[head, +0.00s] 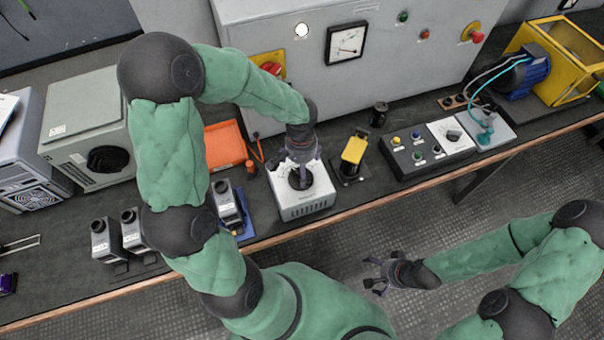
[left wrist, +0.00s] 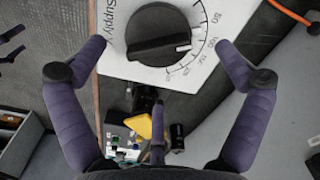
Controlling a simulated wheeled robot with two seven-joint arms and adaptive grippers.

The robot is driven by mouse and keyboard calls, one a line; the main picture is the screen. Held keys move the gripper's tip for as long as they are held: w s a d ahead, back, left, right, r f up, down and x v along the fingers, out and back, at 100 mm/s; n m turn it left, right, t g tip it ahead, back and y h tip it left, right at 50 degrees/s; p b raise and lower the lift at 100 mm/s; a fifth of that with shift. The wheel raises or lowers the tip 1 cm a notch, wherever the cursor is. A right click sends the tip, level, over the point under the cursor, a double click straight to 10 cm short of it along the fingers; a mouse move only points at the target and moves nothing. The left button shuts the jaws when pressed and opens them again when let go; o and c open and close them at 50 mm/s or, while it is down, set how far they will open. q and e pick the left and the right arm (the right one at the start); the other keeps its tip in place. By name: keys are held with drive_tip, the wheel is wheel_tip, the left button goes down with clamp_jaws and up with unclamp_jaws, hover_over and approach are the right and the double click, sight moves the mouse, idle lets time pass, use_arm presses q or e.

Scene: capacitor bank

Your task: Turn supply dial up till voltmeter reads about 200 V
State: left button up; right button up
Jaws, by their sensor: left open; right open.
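The white supply unit (head: 305,204) stands on the bench with its black round dial (head: 300,179) on top. The left wrist view shows the dial (left wrist: 165,35) with the word Supply and a printed scale; its white mark points roughly toward the 150 label. My left gripper (head: 302,160) is directly above the dial. Its fingers (left wrist: 160,75) are spread apart, and I see no contact with the knob. The voltmeter (head: 346,43) is on the grey cabinet; its needle is too small to read. My right gripper (head: 378,277) is open and empty, out over the floor.
An orange tray (head: 225,145) and a blue-based device (head: 228,208) are left of the supply unit. A yellow-topped device (head: 353,153) and a button panel (head: 420,150) are to its right. The grey cabinet (head: 270,35) stands behind. The floor before the bench is clear.

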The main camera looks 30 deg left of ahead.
use_arm(q)
drive_tip(key=shift+f+b, duration=0.65)
drive_tip(key=shift+f, duration=1.75)
drive_tip(key=c, duration=1.1)
